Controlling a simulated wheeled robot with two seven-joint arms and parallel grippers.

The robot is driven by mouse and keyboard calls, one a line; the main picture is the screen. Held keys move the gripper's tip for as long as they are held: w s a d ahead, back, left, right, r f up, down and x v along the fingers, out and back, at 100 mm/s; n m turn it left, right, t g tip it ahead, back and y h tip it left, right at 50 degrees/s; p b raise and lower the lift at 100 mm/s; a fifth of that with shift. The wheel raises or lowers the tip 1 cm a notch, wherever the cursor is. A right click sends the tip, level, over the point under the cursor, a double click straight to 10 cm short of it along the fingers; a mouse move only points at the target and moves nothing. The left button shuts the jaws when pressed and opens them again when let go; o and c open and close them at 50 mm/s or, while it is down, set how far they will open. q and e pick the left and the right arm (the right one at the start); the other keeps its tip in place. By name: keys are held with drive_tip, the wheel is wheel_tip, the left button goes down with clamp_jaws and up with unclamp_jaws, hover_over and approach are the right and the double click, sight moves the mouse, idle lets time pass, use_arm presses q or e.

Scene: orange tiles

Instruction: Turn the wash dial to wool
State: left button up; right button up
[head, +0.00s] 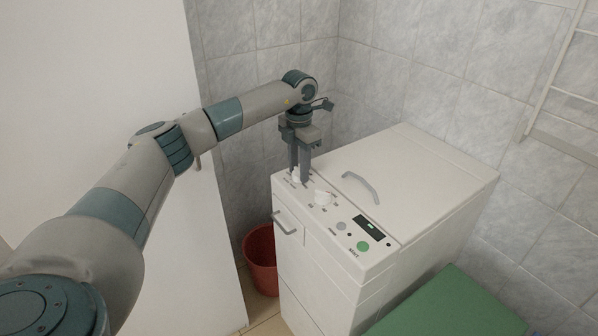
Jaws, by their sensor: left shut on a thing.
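A white top-loading washing machine (415,180) stands against the tiled wall, with a control panel along its near left top edge. My left gripper (299,179) points down at the panel's far left end. Its two fingers are shut on a small white dial (296,174), mostly hidden by the fingers. A second white dial (324,198) with a red mark stands clear beside the gripper. The dial labels, including wool, are too small to read. My right gripper is out of view.
The panel also has a grey button (341,226), a green start button (363,246) and a dark display (370,228). The closed lid has a grey handle (361,187). A red bucket (261,262) stands left of the machine, and a green surface (447,308) lies at the front right.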

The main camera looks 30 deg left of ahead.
use_arm(q)
drive_tip(key=shift+m+b, duration=0.3)
drive_tip(key=shift+m, duration=1.1)
drive_tip(key=m+b, duration=0.1)
drive_tip(key=m, duration=0.3)
drive_tip(key=m+b, duration=0.1)
drive_tip(key=m, duration=0.3)
drive_tip(key=shift+r+m, duration=0.1)
drive_tip(key=shift+m, duration=0.5)
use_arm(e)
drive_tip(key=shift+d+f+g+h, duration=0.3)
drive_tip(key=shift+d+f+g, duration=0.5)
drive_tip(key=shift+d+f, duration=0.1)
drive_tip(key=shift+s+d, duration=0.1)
use_arm(q)
drive_tip(key=o, duration=1)
drive_tip(key=shift+o, duration=0.2)
